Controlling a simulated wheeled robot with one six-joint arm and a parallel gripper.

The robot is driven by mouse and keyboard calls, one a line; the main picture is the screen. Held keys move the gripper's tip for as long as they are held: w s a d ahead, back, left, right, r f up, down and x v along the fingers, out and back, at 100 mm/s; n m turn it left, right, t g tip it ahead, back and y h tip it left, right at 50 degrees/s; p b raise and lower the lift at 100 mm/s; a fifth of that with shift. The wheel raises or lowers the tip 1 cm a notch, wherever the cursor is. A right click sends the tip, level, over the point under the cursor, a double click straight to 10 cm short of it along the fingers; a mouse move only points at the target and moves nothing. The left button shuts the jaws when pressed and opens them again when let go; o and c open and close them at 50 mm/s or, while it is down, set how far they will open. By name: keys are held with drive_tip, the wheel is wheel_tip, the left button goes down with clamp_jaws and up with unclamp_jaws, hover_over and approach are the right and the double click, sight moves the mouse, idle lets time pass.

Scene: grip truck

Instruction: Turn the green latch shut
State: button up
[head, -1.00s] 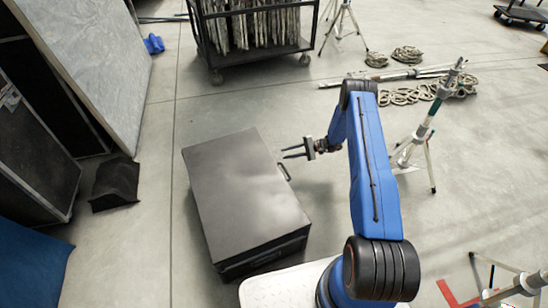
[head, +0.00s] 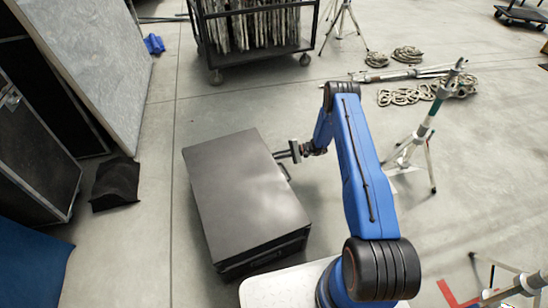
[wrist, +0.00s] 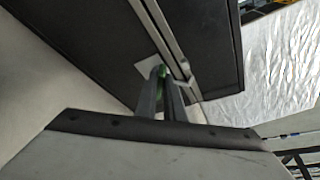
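The black case (head: 245,200) stands on the floor left of my arm, with a handle on its right side. The green latch (wrist: 162,71) shows in the wrist view as a small green piece by a metal strip on the case's side (wrist: 95,45). My gripper (wrist: 161,80) reaches that side, and its two fingertips lie around or right at the latch, partly hiding it. The fingers run close together, and I cannot tell whether they touch the latch. In the head view, my gripper (head: 280,154) is at the case's upper right edge; the latch cannot be made out there.
A light stand (head: 425,130) with a green section stands right of my arm. A black cart (head: 255,35) is at the back, with coiled ropes (head: 400,97) to its right. Dark cases and a grey panel fill the left.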

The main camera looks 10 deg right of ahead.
clamp_jaws()
drive_tip(key=shift+s+d+f+n+t+y, duration=0.15)
drive_tip(key=shift+n+t+y, duration=0.2)
drive_tip(key=shift+n, duration=0.65)
drive_tip(key=shift+a+f+n+t+y, duration=0.2)
drive_tip(key=shift+n+y, duration=0.25)
drive_tip(key=shift+n, duration=0.55)
drive_tip(key=shift+s+d+f+n+t+y, duration=0.15)
drive_tip(key=shift+n+t+y, duration=0.25)
drive_tip(key=shift+n, duration=0.6)
drive_tip(key=shift+w, duration=0.1)
drive_tip(key=o, duration=0.6)
unclamp_jaws()
drive_tip(key=v, duration=1.7)
drive_tip(key=shift+d, duration=0.25)
